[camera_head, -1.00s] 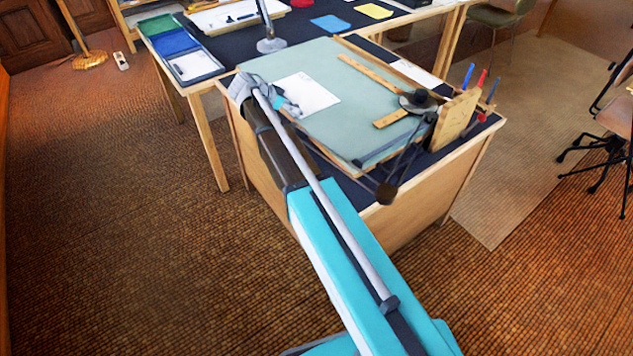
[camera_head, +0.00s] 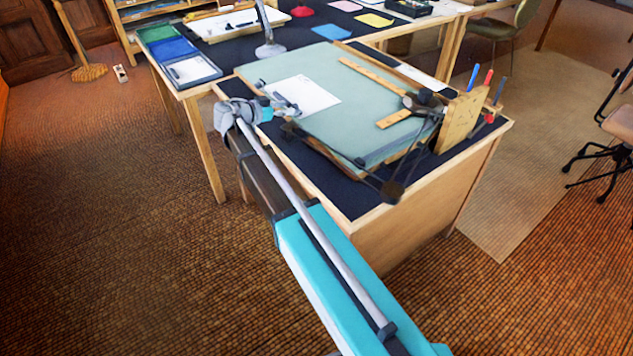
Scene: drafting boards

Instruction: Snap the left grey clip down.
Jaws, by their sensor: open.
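The green drafting board (camera_head: 375,125) lies tilted on the near desk, with a white sheet (camera_head: 314,98) on its left part. My gripper (camera_head: 292,106) is at the board's left edge, by the sheet's lower left side. Its jaws are open, with small dark fingers pointing right over or close to the sheet; I cannot tell whether they touch anything. I cannot make out the left grey clip; it is too small, or hidden by my gripper and wrist.
A wooden pen block (camera_head: 461,122) stands at the desk's right. A tray (camera_head: 190,70) sits on the far table.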

